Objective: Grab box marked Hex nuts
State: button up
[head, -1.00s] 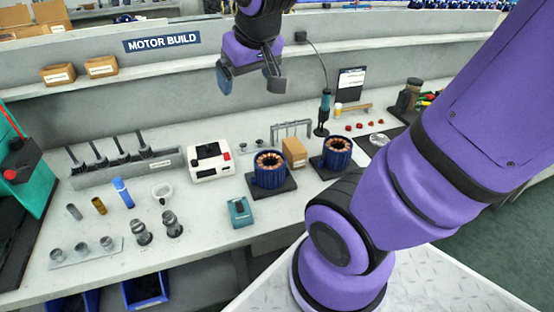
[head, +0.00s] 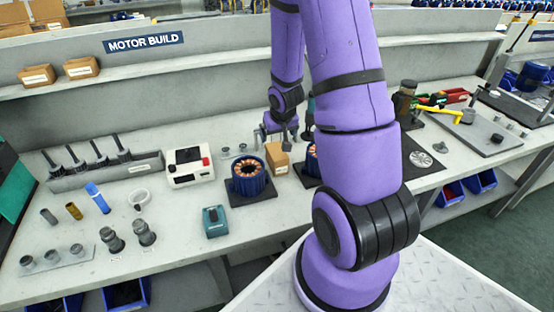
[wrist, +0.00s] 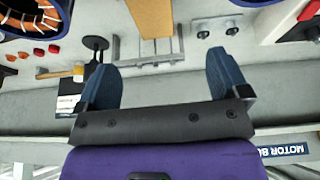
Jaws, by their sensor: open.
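A small cardboard box (head: 277,158) stands on the bench between two blue-rimmed copper-wound stators. It has a pale label, too small to read. My gripper (head: 280,132) is just above and behind this box in the head view. In the wrist view the box (wrist: 150,16) shows at the top edge, beyond and between the open fingers (wrist: 163,78), which hold nothing. Two more labelled cardboard boxes, a left one (head: 36,75) and a right one (head: 81,67), sit on the upper shelf at left; their labels are also unreadable.
The left stator (head: 250,178) and a partly hidden right stator (head: 311,158) flank the bench box closely. A metal rack (wrist: 148,50) stands by it. A white device (head: 190,166) and teal box (head: 215,221) lie to the left. My arm hides part of the bench.

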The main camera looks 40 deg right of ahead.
aim_at(277, 151)
jog(key=f, duration=0.1)
jog(key=d+f, duration=0.1)
jog(key=f, duration=0.1)
jog(key=shift+s, duration=0.2)
jog(key=shift+x, duration=2.7)
jog(key=x, duration=0.4)
jog(key=shift+w+d, duration=0.25)
jog(key=shift+w, duration=0.05)
jog(key=shift+w+f, duration=0.2)
jog(key=shift+f, duration=0.2)
jog(key=shift+f, duration=0.25)
jog(key=shift+c, duration=0.4)
jog(key=c, duration=1)
